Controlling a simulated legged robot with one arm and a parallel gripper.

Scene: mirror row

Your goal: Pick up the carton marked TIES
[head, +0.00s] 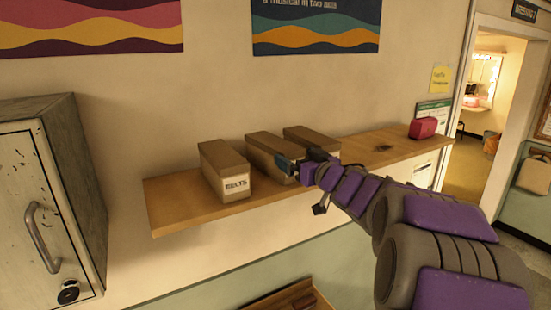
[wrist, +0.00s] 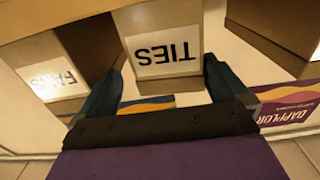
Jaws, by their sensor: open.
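The carton marked TIES (wrist: 165,52) is a brown box with a white label, upside down in the wrist view. In the head view it is the middle carton (head: 270,146) on the wooden shelf (head: 185,205), its label hidden by my gripper (head: 298,163). My gripper (wrist: 163,70) is open, with one dark finger at each side of the TIES carton's front. I cannot tell whether the fingers touch it or how far they reach along it.
The carton marked BELTS (head: 224,172) stands left of it, and the carton marked FANS (wrist: 55,70) stands close on its other side, also in the head view (head: 312,139). A red object (head: 423,128) lies farther right. A grey cabinet (head: 60,190) hangs at left.

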